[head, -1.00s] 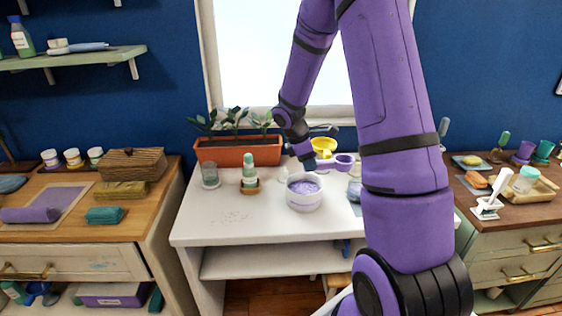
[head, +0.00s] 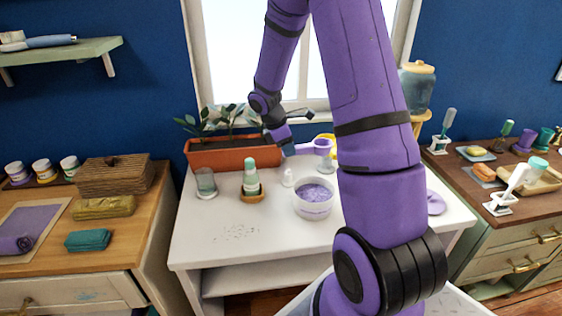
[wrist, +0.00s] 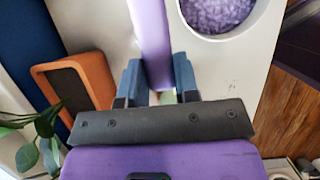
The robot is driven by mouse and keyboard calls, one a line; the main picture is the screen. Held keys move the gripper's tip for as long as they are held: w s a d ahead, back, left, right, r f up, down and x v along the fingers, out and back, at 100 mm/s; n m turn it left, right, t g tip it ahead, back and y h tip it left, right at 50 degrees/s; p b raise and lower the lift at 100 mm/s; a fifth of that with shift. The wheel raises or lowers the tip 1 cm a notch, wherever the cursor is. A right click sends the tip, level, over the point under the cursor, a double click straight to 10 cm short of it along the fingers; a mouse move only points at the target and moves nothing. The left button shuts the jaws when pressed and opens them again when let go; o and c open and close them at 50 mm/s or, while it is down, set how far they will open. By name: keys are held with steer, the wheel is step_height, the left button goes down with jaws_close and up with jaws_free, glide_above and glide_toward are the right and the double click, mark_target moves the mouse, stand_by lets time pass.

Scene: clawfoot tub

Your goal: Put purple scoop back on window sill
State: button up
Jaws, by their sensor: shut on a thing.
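My gripper (head: 284,147) is shut on the handle of the purple scoop (head: 322,146), above the back of the white table. The scoop's cup points right in the head view. In the wrist view my gripper (wrist: 158,85) has its blue fingers on both sides of the purple scoop's handle (wrist: 152,35); the cup is out of that view. The window sill (head: 318,104) is the pale ledge under the bright window, behind my gripper and partly hidden by my arm and the plants.
A white bowl of purple grains (head: 314,204) stands on the table (head: 235,232) in front of the scoop. An orange planter (head: 222,153) sits at the back left under the window. A green bottle (head: 250,178) and a glass (head: 205,184) stand nearby. A yellow item is partly hidden behind my arm.

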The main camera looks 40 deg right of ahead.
steer(key=shift+w+f, duration=0.1)
steer(key=shift+f, duration=3.45)
steer(key=shift+f, duration=3.35)
steer(key=shift+f, duration=0.5)
steer(key=o, duration=1.1)
steer(key=shift+r, duration=0.1)
